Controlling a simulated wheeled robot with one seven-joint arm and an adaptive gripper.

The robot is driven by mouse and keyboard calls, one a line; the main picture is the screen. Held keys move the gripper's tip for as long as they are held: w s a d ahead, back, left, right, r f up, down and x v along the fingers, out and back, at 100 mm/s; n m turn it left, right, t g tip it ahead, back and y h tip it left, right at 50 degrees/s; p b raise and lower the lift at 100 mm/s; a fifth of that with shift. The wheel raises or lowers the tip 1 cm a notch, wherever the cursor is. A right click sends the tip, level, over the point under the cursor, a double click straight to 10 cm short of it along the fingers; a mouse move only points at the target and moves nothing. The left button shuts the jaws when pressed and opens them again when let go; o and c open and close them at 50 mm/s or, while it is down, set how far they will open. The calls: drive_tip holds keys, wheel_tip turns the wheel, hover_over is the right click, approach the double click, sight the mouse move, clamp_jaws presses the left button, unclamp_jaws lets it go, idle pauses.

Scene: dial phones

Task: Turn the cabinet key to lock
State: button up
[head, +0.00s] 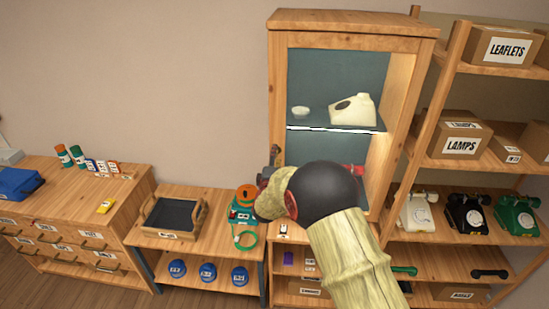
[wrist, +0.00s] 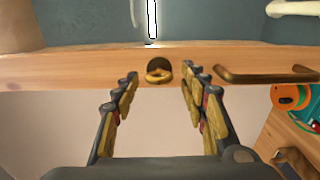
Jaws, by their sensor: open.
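A brass key (wrist: 159,74) sits in a dark round keyhole in the wooden door frame of the cabinet, seen in the wrist view. Its bow lies roughly flat across the hole. My gripper (wrist: 159,82) is open, with one finger on each side of the key and apart from it. In the head view the cabinet (head: 352,24) is tall and wooden with a glazed front, and my arm covers its lower part. My gripper (head: 275,165) is partly hidden there by my own wrist, and the key is hidden.
A brass handle (wrist: 267,75) is right of the key in the wrist view. Shelves (head: 450,165) with boxes and phones stand close on the right.

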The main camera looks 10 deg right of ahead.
drive_tip(key=v, duration=1.2)
idle(0.3)
